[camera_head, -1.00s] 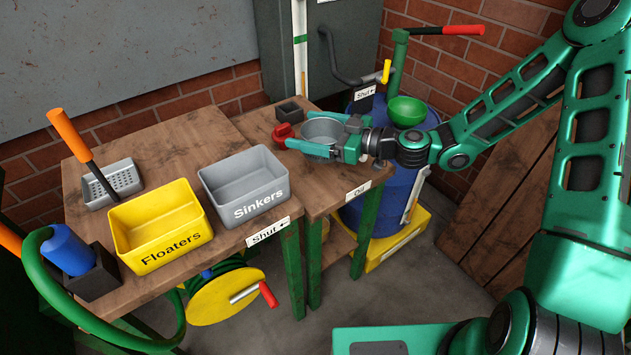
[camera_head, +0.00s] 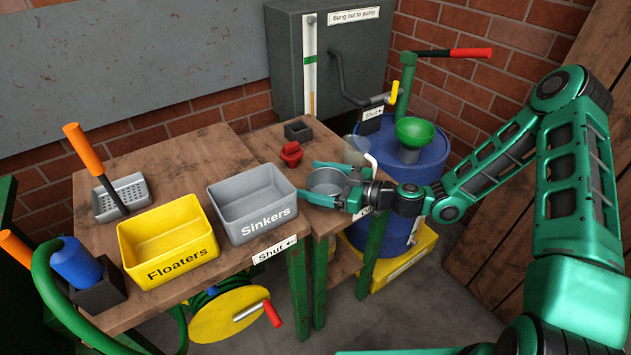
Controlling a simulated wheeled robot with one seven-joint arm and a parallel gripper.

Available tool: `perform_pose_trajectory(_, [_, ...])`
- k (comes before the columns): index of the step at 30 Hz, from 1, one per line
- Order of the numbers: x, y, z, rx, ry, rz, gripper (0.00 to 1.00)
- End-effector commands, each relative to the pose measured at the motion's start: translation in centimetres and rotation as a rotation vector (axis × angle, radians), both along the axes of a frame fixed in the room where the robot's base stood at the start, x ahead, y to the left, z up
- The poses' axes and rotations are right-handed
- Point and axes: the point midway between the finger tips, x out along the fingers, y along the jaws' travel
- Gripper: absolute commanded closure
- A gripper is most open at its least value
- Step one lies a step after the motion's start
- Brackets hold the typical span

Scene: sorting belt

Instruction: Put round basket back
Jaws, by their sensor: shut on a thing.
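The round basket (camera_head: 325,183) is a grey, open-topped round vessel near the front right of the wooden table. My gripper (camera_head: 335,183) is shut on it, with one green finger along its far side and the other along its near side. The basket looks upright; I cannot tell whether its bottom touches the table top.
A red object (camera_head: 290,154) and a small dark square box (camera_head: 298,131) stand behind the basket. A clear vessel (camera_head: 355,150) is behind my gripper. The grey Sinkers bin (camera_head: 252,205) is close on the left, then the yellow Floaters bin (camera_head: 168,240). A green funnel (camera_head: 415,132) tops the drum (camera_head: 420,165).

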Motion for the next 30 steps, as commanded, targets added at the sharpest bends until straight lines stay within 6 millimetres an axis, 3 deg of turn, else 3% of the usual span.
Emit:
perform_pose_trajectory(13, [0.0,0.0,-0.7,0.000,0.000,0.000,0.40])
perform_pose_trajectory(14, [0.0,0.0,-0.7,0.000,-0.001,-0.001,0.09])
perform_pose_trajectory(15, [0.0,0.0,-0.6,0.000,-0.001,-0.001,0.00])
perform_pose_trajectory(24, [0.0,-0.1,-0.4,0.000,-0.001,-0.001,0.00])
perform_pose_trajectory(30, [-1.0,-2.5,-0.1,-0.001,0.000,-0.003,0.00])
